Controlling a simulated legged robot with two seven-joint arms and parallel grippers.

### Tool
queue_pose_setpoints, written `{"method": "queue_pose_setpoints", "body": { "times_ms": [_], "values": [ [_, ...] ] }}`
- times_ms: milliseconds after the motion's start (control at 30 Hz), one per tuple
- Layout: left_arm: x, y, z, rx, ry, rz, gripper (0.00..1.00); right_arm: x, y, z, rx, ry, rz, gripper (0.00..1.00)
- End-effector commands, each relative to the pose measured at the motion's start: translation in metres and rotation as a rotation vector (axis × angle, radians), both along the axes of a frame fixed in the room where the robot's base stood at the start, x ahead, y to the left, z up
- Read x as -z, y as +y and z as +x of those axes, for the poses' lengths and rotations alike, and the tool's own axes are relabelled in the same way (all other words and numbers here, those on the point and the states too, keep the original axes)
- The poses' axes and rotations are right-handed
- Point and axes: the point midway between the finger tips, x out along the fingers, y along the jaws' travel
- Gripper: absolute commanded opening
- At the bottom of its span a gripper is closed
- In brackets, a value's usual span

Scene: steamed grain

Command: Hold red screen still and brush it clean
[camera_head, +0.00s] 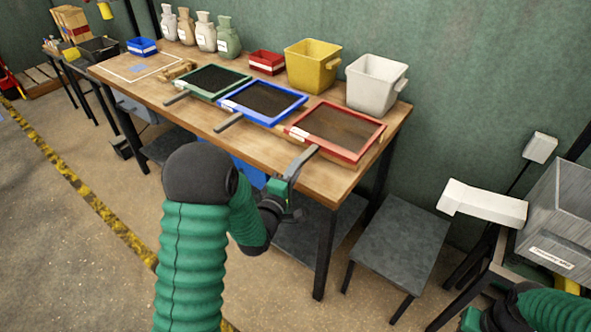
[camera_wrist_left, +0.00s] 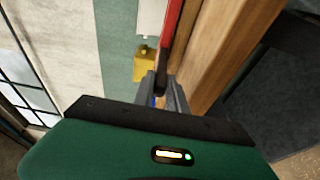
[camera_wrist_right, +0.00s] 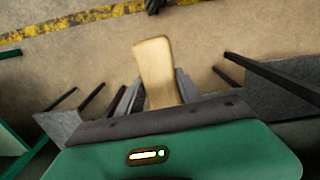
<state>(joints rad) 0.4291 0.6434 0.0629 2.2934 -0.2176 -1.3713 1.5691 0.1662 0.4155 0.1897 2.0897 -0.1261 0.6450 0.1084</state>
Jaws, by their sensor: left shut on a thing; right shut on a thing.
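The red screen (camera_head: 337,130), a red-framed rectangle with brownish mesh, lies at the right front of the wooden table. Its grey handle points out over the front edge. My left gripper (camera_head: 287,184) is shut on that handle; in the left wrist view the red frame (camera_wrist_left: 172,32) runs up from between the fingers (camera_wrist_left: 163,92). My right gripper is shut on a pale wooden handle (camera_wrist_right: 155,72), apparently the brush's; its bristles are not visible. In the head view my right gripper (camera_head: 490,318) is at the lower right, away from the table, partly cut off.
Blue (camera_head: 262,101) and green (camera_head: 212,81) screens with dark contents lie left of the red one. Yellow (camera_head: 311,68) and white (camera_head: 375,84) bins stand behind. A grey stool (camera_head: 398,240) and a metal machine (camera_head: 560,220) stand right of the table.

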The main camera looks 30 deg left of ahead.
Motion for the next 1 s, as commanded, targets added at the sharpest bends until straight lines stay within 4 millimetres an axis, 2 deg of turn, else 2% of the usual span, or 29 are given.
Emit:
{"method": "queue_pose_setpoints", "body": {
  "times_ms": [1000],
  "values": [
    [0.0034, 0.0097, 0.0001, -0.003, -0.004, -0.006, 0.00, 0.0033, 0.0004, 0.0001, 0.000, 0.000, -0.001, 0.00]
  ]
}}
